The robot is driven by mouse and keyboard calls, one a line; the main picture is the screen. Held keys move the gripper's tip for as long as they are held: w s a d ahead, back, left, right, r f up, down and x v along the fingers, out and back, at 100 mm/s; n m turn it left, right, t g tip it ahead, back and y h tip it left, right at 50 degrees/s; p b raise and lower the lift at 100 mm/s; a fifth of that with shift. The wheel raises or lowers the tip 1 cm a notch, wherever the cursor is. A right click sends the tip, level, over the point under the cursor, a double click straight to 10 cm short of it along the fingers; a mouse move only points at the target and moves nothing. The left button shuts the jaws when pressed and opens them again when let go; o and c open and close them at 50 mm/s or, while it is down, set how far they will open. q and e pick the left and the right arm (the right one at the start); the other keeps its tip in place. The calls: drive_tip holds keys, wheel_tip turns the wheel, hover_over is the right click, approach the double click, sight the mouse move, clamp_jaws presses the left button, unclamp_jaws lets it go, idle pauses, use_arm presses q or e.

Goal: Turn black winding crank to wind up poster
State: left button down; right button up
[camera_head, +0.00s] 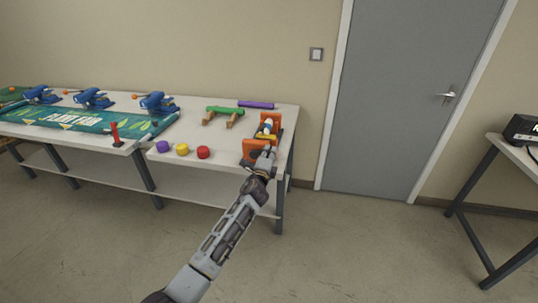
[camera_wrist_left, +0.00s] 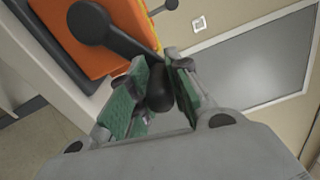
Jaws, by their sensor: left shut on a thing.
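The winding stand has orange end plates (camera_head: 254,148) and a pale roll with yellow parts between them, at the right end of the table. In the left wrist view, the black winding crank (camera_wrist_left: 125,40) runs from a round hub on the orange plate (camera_wrist_left: 65,25) to a black grip (camera_wrist_left: 159,92). My left gripper (camera_head: 265,160) is at the near side of the stand. Its green-padded fingers are shut around the black grip. In the head view the gripper hides most of the crank. A green poster (camera_head: 80,119) with white lettering lies flat on the left table. My right gripper is out of view.
Purple (camera_head: 163,146), yellow (camera_head: 182,149) and red (camera_head: 203,152) round pieces sit along the front edge. A green bar on wooden supports (camera_head: 224,111) and a purple roll (camera_head: 256,104) lie behind. A red lever (camera_head: 115,133) stands left. Open floor lies in front.

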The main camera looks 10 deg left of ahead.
use_arm(q)
drive_tip(key=c, duration=1.3)
unclamp_jaws()
drive_tip(key=shift+d+f, duration=0.1)
drive_tip(key=shift+d, duration=0.05)
drive_tip(key=shift+s+a, duration=0.2)
drive_tip(key=shift+s, duration=5.8)
drive_tip(key=shift+n, duration=0.3)
